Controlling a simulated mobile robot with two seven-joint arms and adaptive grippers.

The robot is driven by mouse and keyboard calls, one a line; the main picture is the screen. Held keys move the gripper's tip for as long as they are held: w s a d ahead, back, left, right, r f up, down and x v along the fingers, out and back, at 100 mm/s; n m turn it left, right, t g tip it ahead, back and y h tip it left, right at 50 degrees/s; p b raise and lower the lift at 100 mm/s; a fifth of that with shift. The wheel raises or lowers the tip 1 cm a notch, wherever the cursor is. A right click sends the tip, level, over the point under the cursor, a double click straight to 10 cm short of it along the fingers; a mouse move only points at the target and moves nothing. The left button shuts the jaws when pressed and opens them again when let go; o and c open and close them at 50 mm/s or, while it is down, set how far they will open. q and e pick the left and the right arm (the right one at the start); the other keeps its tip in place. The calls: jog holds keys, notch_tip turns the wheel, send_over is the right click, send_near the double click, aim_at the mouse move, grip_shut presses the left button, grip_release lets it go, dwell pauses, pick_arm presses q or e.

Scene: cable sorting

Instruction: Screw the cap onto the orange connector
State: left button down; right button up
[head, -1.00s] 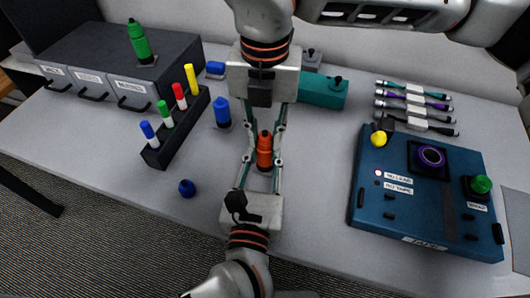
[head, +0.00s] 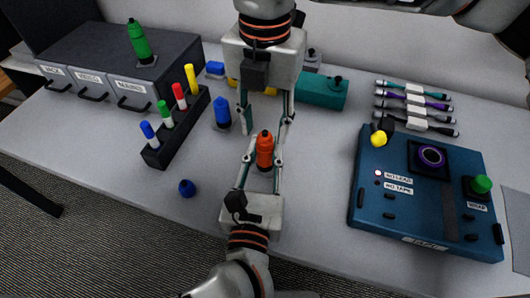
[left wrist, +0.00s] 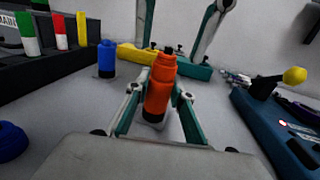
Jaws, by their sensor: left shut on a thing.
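The orange connector (head: 265,152) stands upright on the table with a dark base. It also shows in the left wrist view (left wrist: 157,98). A narrower orange top, apparently the cap (left wrist: 164,63), sits on its upper end; I cannot tell how tightly. My left gripper (head: 264,160) comes from the front and is shut on the orange connector, one finger on each side. My right gripper (head: 266,118) comes from behind and above. Its fingers are spread wide and empty, above and behind the connector.
A blue connector (head: 222,113) stands left behind, and a loose blue cap (head: 187,188) lies front left. A marker rack (head: 158,157) and drawer box (head: 75,60) are at left. A blue device (head: 405,220) and several cables (head: 415,105) are at right. A teal block (head: 325,92) is behind.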

jog(key=shift+r, duration=0.9)
jog(key=shift+c, duration=0.5)
jog(key=n, duration=0.2)
jog(key=r+n, duration=0.1)
jog(key=n, duration=0.4)
jog(key=shift+r+n, duration=0.25)
jog(key=shift+n, duration=0.15)
jog(key=n, duration=0.2)
jog(key=r+n, duration=0.1)
jog(key=n, duration=0.4)
jog(key=r+n, duration=0.1)
jog(key=n, duration=0.2)
jog(key=shift+f, duration=4.05)
